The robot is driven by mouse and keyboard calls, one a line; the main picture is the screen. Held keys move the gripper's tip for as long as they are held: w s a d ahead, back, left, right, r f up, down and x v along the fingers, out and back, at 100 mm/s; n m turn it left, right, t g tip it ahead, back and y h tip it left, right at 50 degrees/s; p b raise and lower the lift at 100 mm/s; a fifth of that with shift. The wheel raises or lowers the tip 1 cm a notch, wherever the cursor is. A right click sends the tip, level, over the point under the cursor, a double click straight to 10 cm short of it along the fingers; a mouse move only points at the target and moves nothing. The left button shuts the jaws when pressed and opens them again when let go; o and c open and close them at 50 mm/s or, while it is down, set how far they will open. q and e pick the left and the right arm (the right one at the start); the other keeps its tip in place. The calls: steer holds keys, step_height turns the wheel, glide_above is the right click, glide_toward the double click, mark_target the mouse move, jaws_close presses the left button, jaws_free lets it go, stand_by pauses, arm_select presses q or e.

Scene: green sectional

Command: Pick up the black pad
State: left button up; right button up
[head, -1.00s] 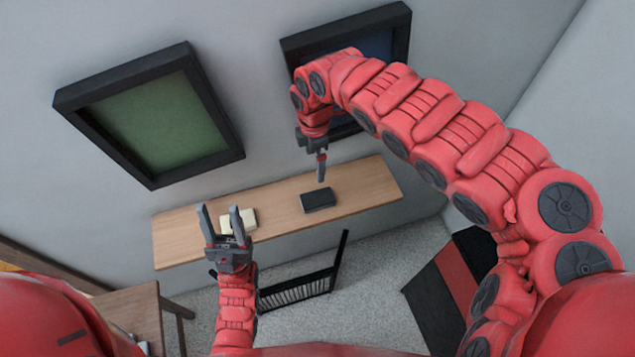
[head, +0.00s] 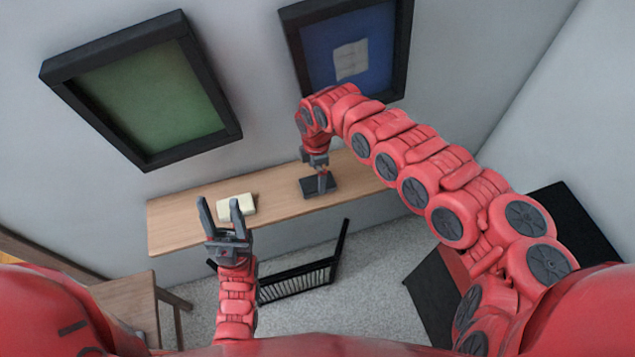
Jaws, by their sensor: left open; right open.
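The black pad (head: 311,188) lies flat on the narrow wooden shelf table (head: 277,202) against the wall. My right gripper (head: 322,190) points down directly over the pad, its fingers in front of the pad's middle. It is open; whether the fingers touch the pad I cannot tell, and they hide part of it. My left gripper (head: 221,211) is open and empty, pointing up in front of the table's left part, near a cream-coloured block (head: 238,206) on the table.
A black rack-like chair (head: 298,281) stands below the table. A wooden chair or table (head: 124,300) is at lower left. Two framed pictures, green (head: 150,100) and blue (head: 350,45), hang on the wall above. A dark red-and-black object (head: 437,300) is at lower right.

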mark_target(317, 182)
steer(key=shift+d+f+p, duration=0.15)
steer(key=shift+f+p, duration=0.25)
steer(key=shift+f, duration=1.45)
steer(key=c, duration=1.3)
steer(key=shift+o, duration=0.2)
steer(key=shift+r, duration=0.1)
